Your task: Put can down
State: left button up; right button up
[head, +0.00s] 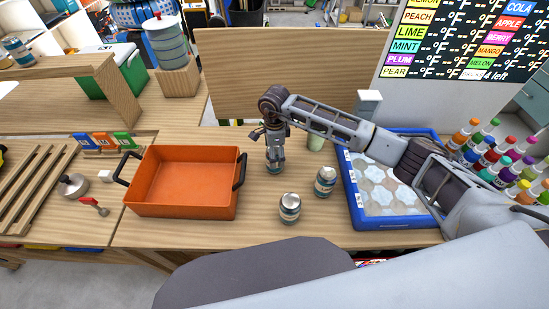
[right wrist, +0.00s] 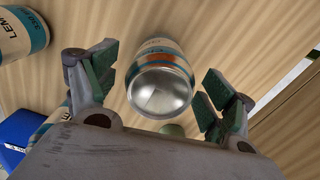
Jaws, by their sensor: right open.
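My right gripper (head: 271,139) points down over a can (head: 275,163) on the wooden table, just right of the orange tray. In the right wrist view the open fingers (right wrist: 158,84) stand on either side of this can (right wrist: 163,62), with a small gap showing at each side. Its silver end faces the camera. The gripper hides part of the can in the head view. Two more cans, one in front (head: 290,208) and one to the right (head: 325,182), stand upright nearby. My left gripper is not in view.
The orange tray (head: 185,208) with black handles is empty. A blue-framed ice tray (head: 356,214) lies under my right arm. A pale green cup (head: 315,144) stands behind the cans. Colourful bottles (head: 497,163) fill the right side. A wooden panel (head: 235,75) rises behind.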

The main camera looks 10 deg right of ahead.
jog(key=shift+c, duration=0.5)
jog(key=c, duration=1.2)
jog(key=shift+c, duration=0.2)
jog(key=shift+r+b, duration=0.9)
jog(key=shift+r, duration=4.1)
